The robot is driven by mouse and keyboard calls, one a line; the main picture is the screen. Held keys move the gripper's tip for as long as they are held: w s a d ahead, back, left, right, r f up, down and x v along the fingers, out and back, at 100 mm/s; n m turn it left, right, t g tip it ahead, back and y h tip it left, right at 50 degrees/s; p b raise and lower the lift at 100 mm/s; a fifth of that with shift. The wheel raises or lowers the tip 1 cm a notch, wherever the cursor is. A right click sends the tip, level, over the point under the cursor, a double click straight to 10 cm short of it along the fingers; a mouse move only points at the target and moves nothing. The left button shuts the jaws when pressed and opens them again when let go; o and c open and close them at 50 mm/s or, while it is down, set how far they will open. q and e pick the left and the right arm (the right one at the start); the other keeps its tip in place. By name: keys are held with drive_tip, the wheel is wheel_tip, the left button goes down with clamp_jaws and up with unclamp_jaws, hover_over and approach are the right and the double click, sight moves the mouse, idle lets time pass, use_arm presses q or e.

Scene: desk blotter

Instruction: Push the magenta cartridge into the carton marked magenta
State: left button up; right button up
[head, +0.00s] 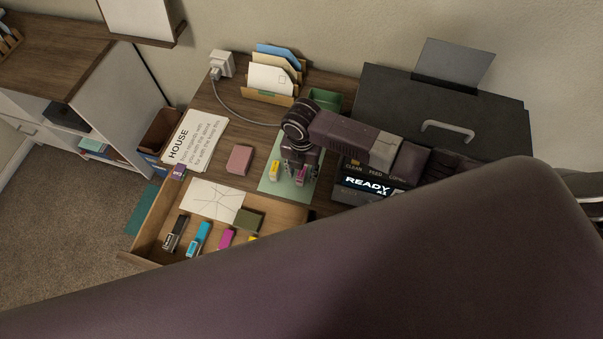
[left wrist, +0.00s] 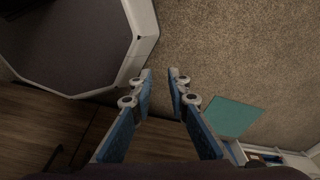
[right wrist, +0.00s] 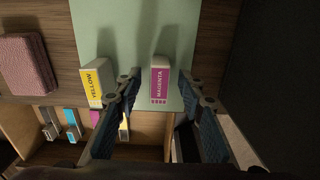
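The magenta cartridge (head: 302,174) stands on the pale green mat (head: 270,183) on the desk. In the right wrist view its MAGENTA label (right wrist: 160,85) faces the camera. My right gripper (head: 298,172) is open over the mat; in the right wrist view the cartridge shows between its two spread fingertips (right wrist: 160,80), with no clear grip on it. The magenta carton (head: 227,239) lies in the open drawer; part of it shows in the right wrist view (right wrist: 95,118). My left gripper (left wrist: 160,75) is open and empty above the carpet.
A yellow cartridge (head: 275,170) stands left of the magenta one. Black (head: 176,233), cyan (head: 199,238) and yellow (head: 252,238) cartons share the drawer (head: 150,225).

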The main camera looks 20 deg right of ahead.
drive_tip(key=shift+c, duration=1.3)
use_arm(q)
drive_tip(key=shift+s+a+f, duration=0.1)
drive_tip(key=shift+s, duration=0.9)
use_arm(e)
clamp_jaws()
